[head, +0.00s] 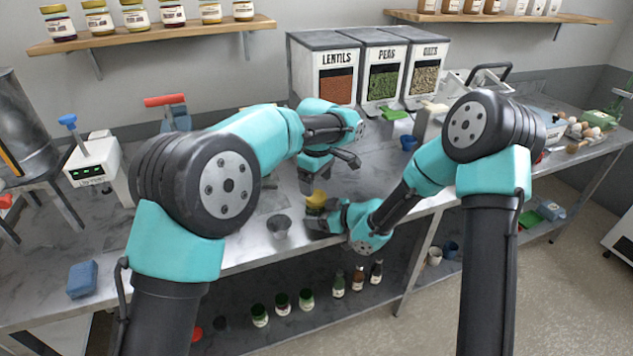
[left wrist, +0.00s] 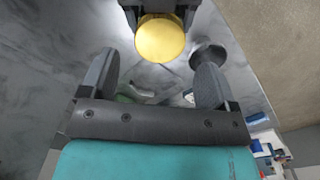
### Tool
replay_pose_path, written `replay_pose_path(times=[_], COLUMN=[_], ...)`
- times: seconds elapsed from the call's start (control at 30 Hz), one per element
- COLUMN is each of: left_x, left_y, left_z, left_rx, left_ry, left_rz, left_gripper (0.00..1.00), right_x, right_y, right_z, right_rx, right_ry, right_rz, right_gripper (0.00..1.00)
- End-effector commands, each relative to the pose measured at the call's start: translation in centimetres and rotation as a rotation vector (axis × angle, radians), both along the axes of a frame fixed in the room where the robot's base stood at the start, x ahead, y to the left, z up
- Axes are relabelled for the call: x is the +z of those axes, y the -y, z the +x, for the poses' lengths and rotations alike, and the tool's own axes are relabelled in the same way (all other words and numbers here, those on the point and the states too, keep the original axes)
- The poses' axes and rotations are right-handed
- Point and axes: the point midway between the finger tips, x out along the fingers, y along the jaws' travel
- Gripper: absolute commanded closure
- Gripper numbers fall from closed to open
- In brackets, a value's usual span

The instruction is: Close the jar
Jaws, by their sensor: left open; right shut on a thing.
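A yellow round-topped thing (head: 316,198), which looks like the jar or its lid, is held low over the table's front part. In the left wrist view its flat yellow face (left wrist: 160,40) points at the camera. My right gripper (head: 318,214) is shut on it, and its dark fingers also show in the left wrist view (left wrist: 158,8). My left gripper (head: 320,180) is above it, open and empty. Its two spread fingers (left wrist: 152,75) are apart from the yellow face. I cannot tell jar body from lid, as the right gripper hides the lower part.
A small grey cup (head: 279,228) stands at the front edge, left of the yellow thing. Dispensers (head: 370,70) of lentils, peas and oats stand at the back. A blue block (head: 82,279) lies at the left. Several bottles and jars (head: 306,300) stand on the shelf below.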

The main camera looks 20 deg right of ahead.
Motion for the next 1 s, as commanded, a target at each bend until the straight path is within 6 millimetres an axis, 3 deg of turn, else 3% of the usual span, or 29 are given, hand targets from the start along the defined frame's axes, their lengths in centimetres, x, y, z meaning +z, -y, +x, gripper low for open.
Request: replay_pose_path(times=[0.23,0.4,0.77,1.0], left_x=[2.7,3.4,2.9,0.5], left_y=[0.0,0.0,0.0,0.0], left_z=[0.0,0.0,0.0,-0.1], left_rx=[0.143,0.193,0.191,0.19], left_ry=[0.003,0.002,0.002,0.0], left_rz=[-0.002,-0.001,-0.001,0.001], left_gripper=[0.18,0.18,0.18,0.18], right_x=[0.0,0.0,0.0,0.0], right_y=[0.0,0.0,0.0,0.0], right_z=[0.0,0.0,0.0,0.0], right_rx=[0.0,0.0,0.0,0.0], right_ry=[0.001,0.001,0.001,0.001], right_rz=[0.0,0.0,0.0,0.0], right_gripper=[0.99,0.99,0.99,0.99])
